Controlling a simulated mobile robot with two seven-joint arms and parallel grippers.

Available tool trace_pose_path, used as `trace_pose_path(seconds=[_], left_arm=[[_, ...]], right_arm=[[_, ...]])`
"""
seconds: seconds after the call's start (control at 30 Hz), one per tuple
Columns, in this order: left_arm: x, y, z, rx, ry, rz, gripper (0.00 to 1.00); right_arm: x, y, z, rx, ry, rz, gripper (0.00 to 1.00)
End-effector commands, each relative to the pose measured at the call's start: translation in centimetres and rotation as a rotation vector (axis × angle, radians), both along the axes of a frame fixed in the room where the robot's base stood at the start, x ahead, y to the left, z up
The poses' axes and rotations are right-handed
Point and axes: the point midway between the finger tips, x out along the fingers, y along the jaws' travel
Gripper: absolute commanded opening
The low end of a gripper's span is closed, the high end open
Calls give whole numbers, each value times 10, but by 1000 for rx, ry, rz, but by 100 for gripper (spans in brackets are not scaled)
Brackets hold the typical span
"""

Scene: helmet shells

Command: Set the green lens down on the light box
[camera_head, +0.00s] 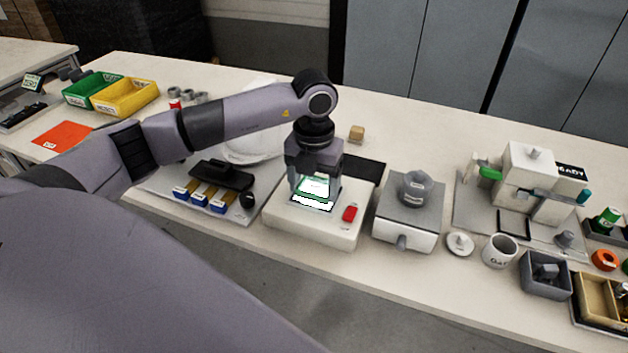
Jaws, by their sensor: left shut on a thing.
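The light box (308,227) is a white block with a bright lit panel on top and a red switch at its right. My left gripper (315,190) points down over the lit panel. It is shut on the green lens (316,186), which shows as a pale green piece between the fingers. The lens is at or just above the panel; I cannot tell whether it touches. The fingers hide part of the lens and of the panel. My right gripper is not in view.
A grey device (408,210) stands close to the right of the light box. A board with blue-fronted blocks (200,196) lies to the left. Green (88,90) and yellow bins (126,97) stand at the far left. A white cup (499,251) stands at the right.

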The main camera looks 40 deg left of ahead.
Motion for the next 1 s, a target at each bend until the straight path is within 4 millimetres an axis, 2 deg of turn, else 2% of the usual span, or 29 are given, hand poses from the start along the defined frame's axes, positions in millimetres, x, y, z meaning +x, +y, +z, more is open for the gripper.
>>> trace_pose_path(seconds=[0.37,1.0], left_arm=[[0,0,-1,0,0,0,43],[-1,0,-16,-1,3,0,43]], right_arm=[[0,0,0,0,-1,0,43],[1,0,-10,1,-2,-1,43]])
